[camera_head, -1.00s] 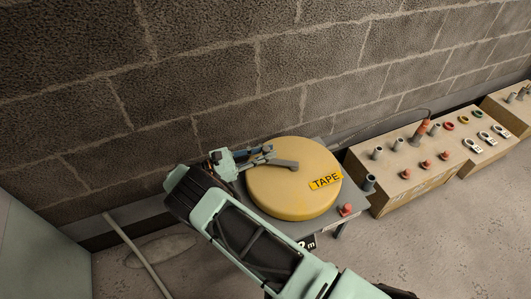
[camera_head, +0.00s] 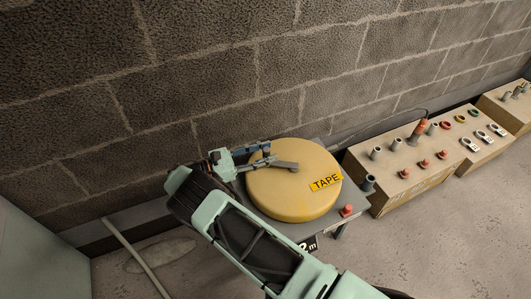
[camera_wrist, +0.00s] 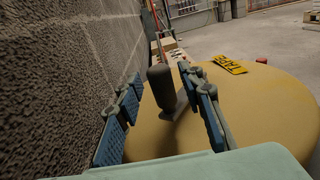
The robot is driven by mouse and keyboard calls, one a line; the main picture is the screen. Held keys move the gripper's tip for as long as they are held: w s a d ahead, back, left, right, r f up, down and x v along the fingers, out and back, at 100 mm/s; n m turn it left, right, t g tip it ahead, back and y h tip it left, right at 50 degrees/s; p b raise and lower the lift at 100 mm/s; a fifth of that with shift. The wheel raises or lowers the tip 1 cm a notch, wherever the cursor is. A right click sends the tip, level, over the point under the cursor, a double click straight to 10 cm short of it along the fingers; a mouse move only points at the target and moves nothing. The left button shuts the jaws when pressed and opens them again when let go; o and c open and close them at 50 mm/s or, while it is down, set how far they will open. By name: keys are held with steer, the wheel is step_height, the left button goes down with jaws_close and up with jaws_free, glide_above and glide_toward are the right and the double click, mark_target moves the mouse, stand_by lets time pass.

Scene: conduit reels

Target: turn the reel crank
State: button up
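The yellow reel (camera_head: 290,200) lies flat with a "TAPE" label (camera_head: 325,183) on its right side. Its grey crank arm (camera_head: 284,165) lies over the top at the reel's back left. In the wrist view the crank's dark upright handle (camera_wrist: 160,88) stands between my two blue fingers, toward their far ends, with space on both sides. My gripper (camera_head: 268,153) reaches in from the left over the reel's edge; it also shows in the wrist view (camera_wrist: 163,90). It is open and does not appear to touch the handle.
The reel sits on a grey stand (camera_head: 355,206) with a red knob (camera_head: 346,210) at its right corner. A rough block wall (camera_head: 230,80) rises close behind. Cardboard boxes (camera_head: 400,190) with fittings stand to the right. A pale pole (camera_head: 135,255) is at left.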

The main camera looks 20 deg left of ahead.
steer(key=shift+d, duration=0.1)
steer(key=v, duration=0.7)
steer(key=shift+a, duration=0.25)
steer(key=shift+s, duration=0.15)
steer(key=shift+c, duration=0.6)
